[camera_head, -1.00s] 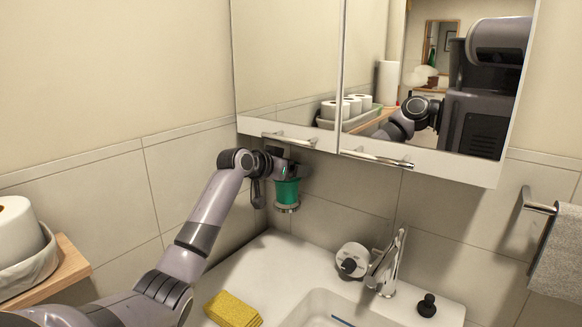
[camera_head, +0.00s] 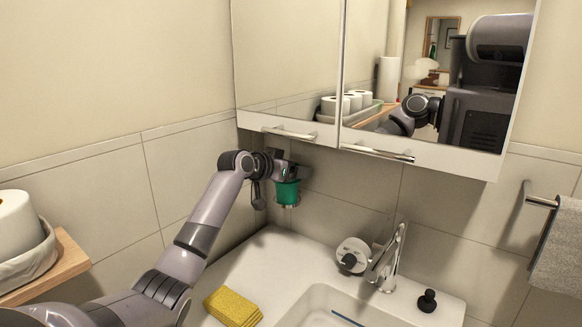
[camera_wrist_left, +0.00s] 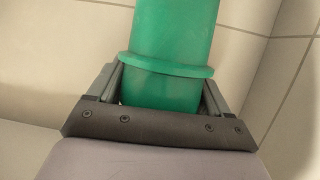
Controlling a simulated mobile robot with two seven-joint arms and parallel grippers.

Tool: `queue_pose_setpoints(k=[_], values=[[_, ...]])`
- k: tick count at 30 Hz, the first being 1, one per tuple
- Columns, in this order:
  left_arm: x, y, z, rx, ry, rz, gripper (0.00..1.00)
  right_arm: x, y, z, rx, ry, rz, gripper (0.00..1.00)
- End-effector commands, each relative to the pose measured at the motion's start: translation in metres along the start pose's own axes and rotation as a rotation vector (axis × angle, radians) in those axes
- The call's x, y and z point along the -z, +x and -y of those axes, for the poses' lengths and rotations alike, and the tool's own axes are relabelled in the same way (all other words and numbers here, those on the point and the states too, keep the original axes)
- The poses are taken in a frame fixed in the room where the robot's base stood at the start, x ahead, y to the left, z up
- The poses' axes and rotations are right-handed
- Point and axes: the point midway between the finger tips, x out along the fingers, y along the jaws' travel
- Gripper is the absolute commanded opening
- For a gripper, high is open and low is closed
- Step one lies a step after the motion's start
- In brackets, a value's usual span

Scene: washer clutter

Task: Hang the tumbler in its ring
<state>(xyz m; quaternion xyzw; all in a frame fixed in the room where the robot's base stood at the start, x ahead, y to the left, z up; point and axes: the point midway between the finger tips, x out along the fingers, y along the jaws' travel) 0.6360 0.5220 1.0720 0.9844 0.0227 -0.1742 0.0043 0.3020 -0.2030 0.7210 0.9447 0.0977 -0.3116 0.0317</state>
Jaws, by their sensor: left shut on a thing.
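The green tumbler (camera_head: 288,192) is upright near the tiled wall, below the left mirror cabinet. My left gripper (camera_head: 281,172) is shut on its upper part. In the left wrist view the tumbler (camera_wrist_left: 170,40) shows large, with a raised green band around it and the gripper's fingers (camera_wrist_left: 162,88) on either side. The metal ring (camera_head: 287,205) shows at the tumbler's lower end in the head view. The tumbler's bottom appears to be at or inside the ring; its exact depth is hard to tell. My right gripper is out of view.
The mirror cabinet (camera_head: 290,132) with its handles hangs close above the gripper. Below are the white basin counter (camera_head: 270,262), a yellow sponge (camera_head: 232,307), a faucet (camera_head: 385,265) and a round white-and-black item (camera_head: 352,255). A toilet-roll shelf (camera_head: 72,262) is at left.

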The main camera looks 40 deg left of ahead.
Motion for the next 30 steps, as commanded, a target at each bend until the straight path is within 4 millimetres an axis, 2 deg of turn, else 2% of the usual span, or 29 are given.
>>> queue_pose_setpoints(k=[16,30], values=[[-0.005,0.002,0.0,0.0,0.0,-0.001,0.43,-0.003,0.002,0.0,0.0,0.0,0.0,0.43],[-0.022,0.008,0.0,0.0,0.0,0.0,0.43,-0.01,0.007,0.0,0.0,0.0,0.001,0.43]])
